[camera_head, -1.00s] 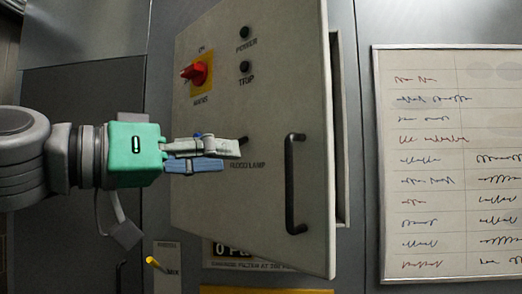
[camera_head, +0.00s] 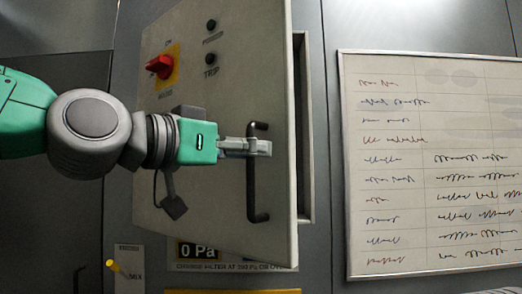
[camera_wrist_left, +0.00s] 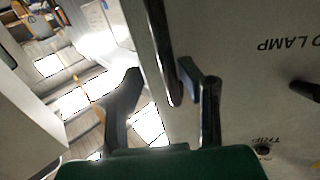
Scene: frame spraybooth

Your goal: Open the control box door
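The control box door (camera_head: 222,105) is a grey panel that looks slightly ajar, its right edge standing off the box body (camera_head: 304,190). Its black vertical bar handle (camera_head: 252,195) is near that edge. My left gripper (camera_head: 266,148) is at the handle's upper half, its fingers overlapping the bar. In the left wrist view the fingers (camera_wrist_left: 162,72) are spread apart and the handle (camera_wrist_left: 163,40) runs between them, its end nearer the right finger. Firm contact is not visible. My right gripper is out of view.
A red rotary switch (camera_head: 159,67) and black knobs (camera_head: 211,25) sit on the door. A framed written board (camera_head: 430,130) hangs to the right. A pressure display (camera_head: 200,252) and a yellow-tipped lever (camera_head: 113,266) are below.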

